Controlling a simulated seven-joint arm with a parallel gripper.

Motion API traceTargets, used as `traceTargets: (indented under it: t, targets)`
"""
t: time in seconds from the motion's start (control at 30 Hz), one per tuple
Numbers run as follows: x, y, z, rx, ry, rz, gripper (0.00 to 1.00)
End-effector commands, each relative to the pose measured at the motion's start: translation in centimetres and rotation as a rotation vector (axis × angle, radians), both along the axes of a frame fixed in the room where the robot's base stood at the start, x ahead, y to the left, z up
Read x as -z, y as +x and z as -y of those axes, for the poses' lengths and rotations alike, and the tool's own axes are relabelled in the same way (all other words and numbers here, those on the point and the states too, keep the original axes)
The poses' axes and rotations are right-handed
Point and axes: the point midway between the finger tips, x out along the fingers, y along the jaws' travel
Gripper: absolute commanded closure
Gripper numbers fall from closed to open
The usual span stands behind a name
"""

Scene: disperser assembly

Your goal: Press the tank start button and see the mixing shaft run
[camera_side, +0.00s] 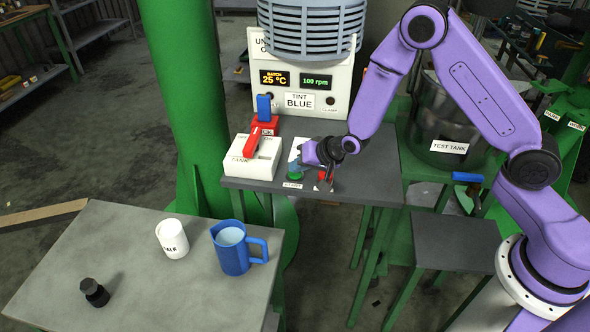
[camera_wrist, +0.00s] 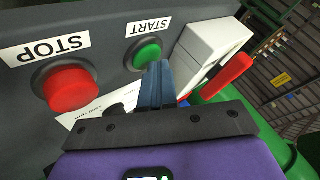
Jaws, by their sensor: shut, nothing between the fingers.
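The green start button (camera_wrist: 148,51) is in the wrist view, with a START label (camera_wrist: 149,28) beside it. It also shows in the side view (camera_side: 295,176). My gripper (camera_wrist: 156,68) is shut and empty, its blue fingertips just at the button's near edge; I cannot tell whether they touch it. In the side view my gripper (camera_side: 297,166) is just above the button. The red stop button (camera_wrist: 69,88) sits to the left in the wrist view. The test tank (camera_side: 440,120) stands at the right in the side view. I cannot make out the mixing shaft.
A white control unit (camera_side: 335,103) behind reads 25 °C and 100 rpm. A white box (camera_side: 243,161) with a red lever (camera_side: 252,139) stands left of the buttons.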

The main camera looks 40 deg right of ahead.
Motion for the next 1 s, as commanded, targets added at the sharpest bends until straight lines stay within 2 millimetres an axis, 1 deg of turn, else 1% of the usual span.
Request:
traceTargets:
  t: [0.23, 0.7, 1.0]
  targets:
    - [-0.2, -0.1, 0.0, -0.001, -0.002, -0.005, 1.00]
    - [-2.4, -0.1, 0.0, -0.001, -0.002, -0.002, 1.00]
    - [-2.5, -0.1, 0.0, 0.000, 0.000, -0.001, 1.00]
